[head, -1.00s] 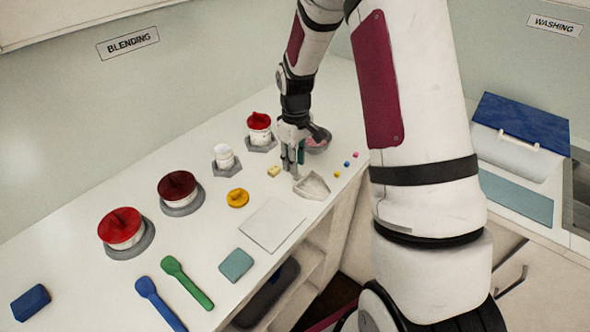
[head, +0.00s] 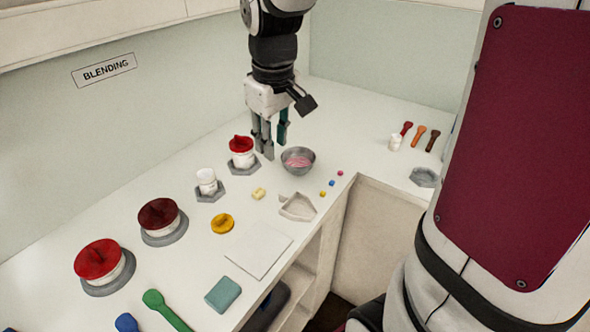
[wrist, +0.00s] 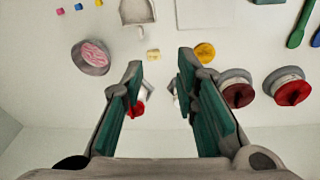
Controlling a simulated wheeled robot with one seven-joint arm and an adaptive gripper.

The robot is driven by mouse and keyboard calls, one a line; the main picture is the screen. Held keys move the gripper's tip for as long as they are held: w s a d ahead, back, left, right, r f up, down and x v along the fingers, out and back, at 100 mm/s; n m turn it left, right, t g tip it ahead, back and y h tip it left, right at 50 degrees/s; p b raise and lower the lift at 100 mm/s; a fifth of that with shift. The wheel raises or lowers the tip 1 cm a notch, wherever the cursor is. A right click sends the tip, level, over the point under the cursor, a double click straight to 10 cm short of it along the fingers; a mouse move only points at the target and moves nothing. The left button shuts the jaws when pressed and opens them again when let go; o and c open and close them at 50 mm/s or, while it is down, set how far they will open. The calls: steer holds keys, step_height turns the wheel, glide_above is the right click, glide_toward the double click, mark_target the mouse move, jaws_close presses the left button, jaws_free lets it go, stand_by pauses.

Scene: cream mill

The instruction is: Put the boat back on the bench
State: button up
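The boat is most likely the pale, shallow, scoop-shaped tray (head: 298,208), though I cannot be sure of the name. It lies flat on the white bench (head: 115,205), near its front edge, between the white square pad and the small coloured cubes. In the wrist view the boat (wrist: 137,13) is at the top, beyond my fingertips. My gripper (head: 269,150) hangs fingers down above the bench, behind the boat and near the bowl. In the wrist view its fingers (wrist: 160,62) are wide apart with nothing held between them.
A grey bowl with pink contents (head: 298,161) stands close to my gripper. A red-topped jar (head: 242,152), a white jar (head: 206,182) and larger red-lidded tubs (head: 98,262) line the back. A yellow piece (head: 222,223) and white pad (head: 258,249) lie left of the boat.

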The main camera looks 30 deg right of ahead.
steer(key=s+a+r+m+t, duration=0.1)
steer(key=s+a+r, duration=0.2)
steer(key=s, duration=0.5)
steer(key=s+a+r+m+t, duration=0.1)
steer(key=s+a+r+t, duration=0.1)
steer(key=s, duration=0.7)
steer(key=shift+a+r+m+y, duration=0.3)
steer(key=shift+a+r+m, duration=0.1)
steer(key=shift+r, duration=0.15)
